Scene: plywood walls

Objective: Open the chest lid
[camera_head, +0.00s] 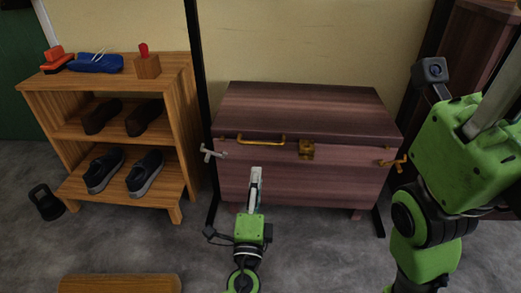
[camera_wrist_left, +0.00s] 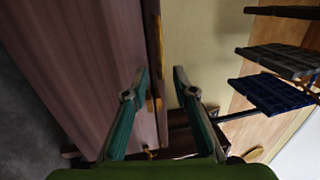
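The dark wooden chest (camera_head: 290,170) stands against the wall in the head view, its lid (camera_head: 305,108) closed. A brass handle (camera_head: 262,139) is on the lid's front, left of a brass clasp (camera_head: 306,149). My left gripper (camera_head: 256,172) points at the chest front, just below the handle in the picture. In the left wrist view its two fingers (camera_wrist_left: 160,72) are apart, with the chest's brown panel (camera_wrist_left: 85,60) at left and brass fittings behind the gap. I see nothing held. My right gripper (camera_head: 497,85) shows partly at the right edge; its fingertips are not clear.
A wooden shoe rack (camera_head: 120,130) with shoes stands left of the chest. A wooden piece (camera_head: 120,284) is at the bottom left. A dark object (camera_head: 46,202) lies on the floor.

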